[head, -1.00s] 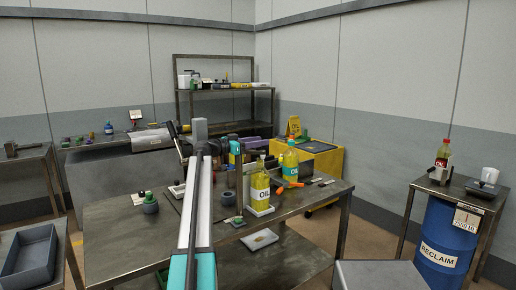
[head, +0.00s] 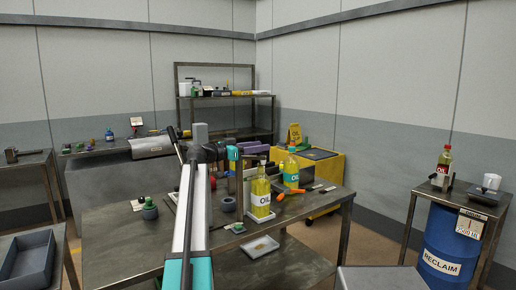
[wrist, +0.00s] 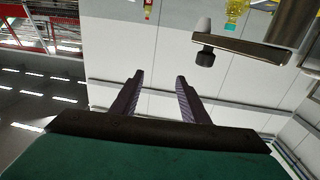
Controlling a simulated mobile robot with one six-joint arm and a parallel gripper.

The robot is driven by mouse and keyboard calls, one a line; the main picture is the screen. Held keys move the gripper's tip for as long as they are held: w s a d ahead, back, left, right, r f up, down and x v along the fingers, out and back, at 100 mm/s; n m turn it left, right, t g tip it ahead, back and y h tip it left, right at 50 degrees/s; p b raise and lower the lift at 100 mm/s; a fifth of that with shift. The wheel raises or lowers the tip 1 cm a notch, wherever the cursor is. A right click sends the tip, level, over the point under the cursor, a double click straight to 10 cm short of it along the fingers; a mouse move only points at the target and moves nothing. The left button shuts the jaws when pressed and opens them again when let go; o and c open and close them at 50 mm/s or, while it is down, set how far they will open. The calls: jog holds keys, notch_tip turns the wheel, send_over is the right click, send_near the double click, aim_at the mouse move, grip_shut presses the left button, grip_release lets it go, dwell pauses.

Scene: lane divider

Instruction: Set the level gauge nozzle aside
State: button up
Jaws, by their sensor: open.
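My gripper (wrist: 159,76) is open, its two dark fingers apart with nothing between them in the wrist view. I cannot tell for sure which object is the level gauge nozzle. A dark, round piece with a green top (head: 149,208) stands on the left part of the middle bench (head: 115,235). A dark ring-like piece (head: 228,204) lies right of my arm.
Oil bottles (head: 260,196) stand on the middle bench among orange tools. A grey tray (head: 28,264) is at lower left. The middle bench's front left is clear.

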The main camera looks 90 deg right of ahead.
jog(key=a+b, duration=0.1)
jog(key=a, duration=0.7)
jog(key=shift+s+r, duration=0.15)
jog(key=shift+r, duration=0.2)
